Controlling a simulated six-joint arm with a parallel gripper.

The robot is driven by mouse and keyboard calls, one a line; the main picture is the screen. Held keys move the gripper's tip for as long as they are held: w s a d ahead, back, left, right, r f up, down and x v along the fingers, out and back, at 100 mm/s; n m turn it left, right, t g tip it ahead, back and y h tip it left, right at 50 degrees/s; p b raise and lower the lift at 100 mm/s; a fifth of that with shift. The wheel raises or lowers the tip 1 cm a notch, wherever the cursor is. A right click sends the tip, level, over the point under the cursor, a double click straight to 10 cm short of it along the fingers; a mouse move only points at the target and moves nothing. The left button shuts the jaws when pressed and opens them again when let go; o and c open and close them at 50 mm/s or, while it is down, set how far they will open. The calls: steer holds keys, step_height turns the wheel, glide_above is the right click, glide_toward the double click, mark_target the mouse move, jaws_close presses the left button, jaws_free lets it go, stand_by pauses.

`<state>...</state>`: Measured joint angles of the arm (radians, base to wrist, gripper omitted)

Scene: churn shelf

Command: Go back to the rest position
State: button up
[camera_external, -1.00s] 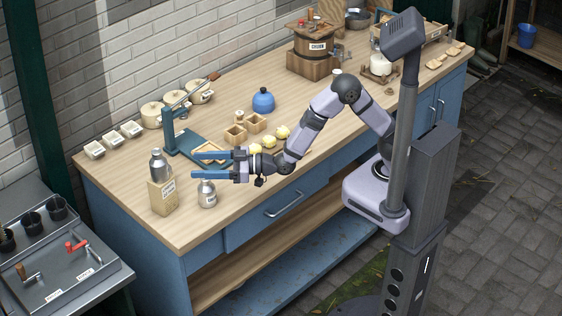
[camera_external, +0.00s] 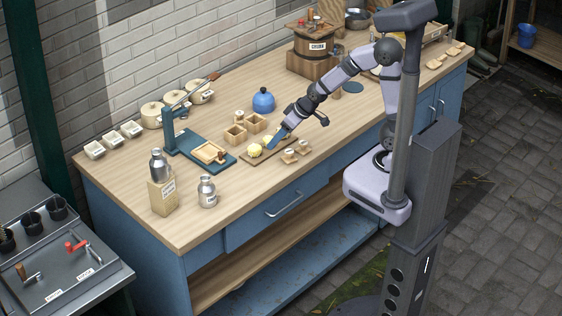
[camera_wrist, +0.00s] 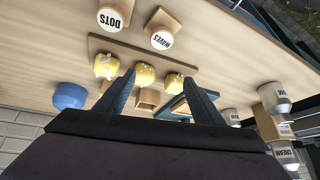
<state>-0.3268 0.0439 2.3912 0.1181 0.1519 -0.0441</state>
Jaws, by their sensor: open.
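Stamps labelled DOTS (camera_wrist: 110,19) and WAVES (camera_wrist: 162,38) stand beside the board. A blue round pot (camera_external: 263,101), small wooden boxes (camera_external: 236,134), a teal lever press (camera_external: 190,140) and metal cans (camera_external: 207,191) are nearby. A wooden churn (camera_external: 314,48) stands at the back.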

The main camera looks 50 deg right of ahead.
steer(key=s+d+g, duration=0.1)
steer(key=s+d, duration=0.1)
steer(key=s+d+m, duration=0.1)
steer(key=s+d, duration=0.1)
steer(key=s+d+g+h, duration=0.1)
steer(key=s+d, duration=0.1)
steer(key=d, duration=0.1)
steer(key=shift+s+d+f+m+g+p, duration=0.1)
steer(key=shift+f+m+g+p, duration=0.2)
steer(key=shift+f, duration=0.05)
steer(key=s+d+f+m+g+h, duration=0.1)
steer(key=s+d+g, duration=0.2)
steer(key=s+d, duration=0.3)
steer(key=s, duration=0.4)
steer(key=shift+d, duration=0.1)
